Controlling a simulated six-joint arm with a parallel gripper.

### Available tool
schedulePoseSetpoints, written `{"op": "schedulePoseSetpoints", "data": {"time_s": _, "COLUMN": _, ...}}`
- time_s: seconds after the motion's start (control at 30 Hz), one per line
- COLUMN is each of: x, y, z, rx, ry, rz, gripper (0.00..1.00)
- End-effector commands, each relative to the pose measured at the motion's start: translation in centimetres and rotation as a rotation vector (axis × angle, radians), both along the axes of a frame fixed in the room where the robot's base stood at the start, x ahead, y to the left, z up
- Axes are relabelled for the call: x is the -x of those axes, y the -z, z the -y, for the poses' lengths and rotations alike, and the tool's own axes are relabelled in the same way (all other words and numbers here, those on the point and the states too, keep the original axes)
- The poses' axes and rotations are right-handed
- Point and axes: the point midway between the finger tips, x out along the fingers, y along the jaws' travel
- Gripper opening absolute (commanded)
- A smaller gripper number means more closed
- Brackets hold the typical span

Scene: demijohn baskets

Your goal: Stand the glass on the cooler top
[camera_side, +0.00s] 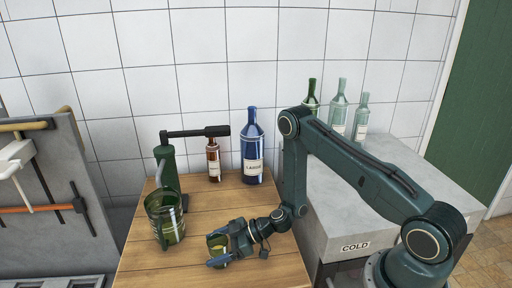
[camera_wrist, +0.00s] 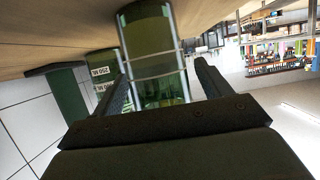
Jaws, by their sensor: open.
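In the wrist view the clear green glass (camera_wrist: 152,55) shows between my two fingers. The cooler top (camera_side: 335,205) is the pale grey surface at the right, above a "COLD" label. My arm crosses in front of part of it.
Behind are a dark green tool (camera_side: 168,165), a brown bottle (camera_side: 213,163) and a blue bottle (camera_side: 252,150). Several green bottles (camera_side: 338,108) stand at the cooler's back. The cooler's front top looks clear.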

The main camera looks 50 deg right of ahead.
Motion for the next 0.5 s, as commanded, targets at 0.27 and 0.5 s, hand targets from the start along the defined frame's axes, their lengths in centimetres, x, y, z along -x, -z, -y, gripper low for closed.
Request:
{"op": "schedulePoseSetpoints", "data": {"time_s": 0.27, "x": -0.74, "y": 0.44, "z": -0.75, "rx": -0.001, "ry": 0.002, "rz": -0.001, "gripper": 0.77}}
{"op": "schedulePoseSetpoints", "data": {"time_s": 0.5, "x": -0.72, "y": 0.42, "z": -0.73, "rx": -0.001, "ry": 0.000, "rz": -0.001, "gripper": 0.77}}
